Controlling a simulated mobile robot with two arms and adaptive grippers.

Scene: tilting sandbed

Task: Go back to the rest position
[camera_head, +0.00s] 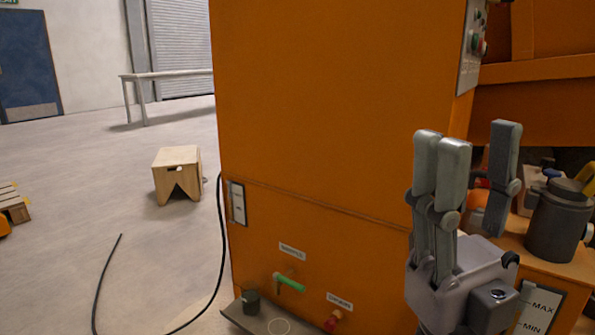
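My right gripper (474,142) stands at the right of the head view with its fingers pointing up. It is open: two fingers on the left stand apart from one on the right, and I see nothing between them. It is in front of the tall orange machine cabinet (335,100); I cannot tell how far away it is. My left gripper is not in view.
A dark canister (555,222) stands right of my gripper. The cabinet has a green-handled valve (289,283), a red knob (333,320) and a low grey ledge (252,320). A black cable (221,235) and wooden stool (177,174) are left; open floor surrounds the stool.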

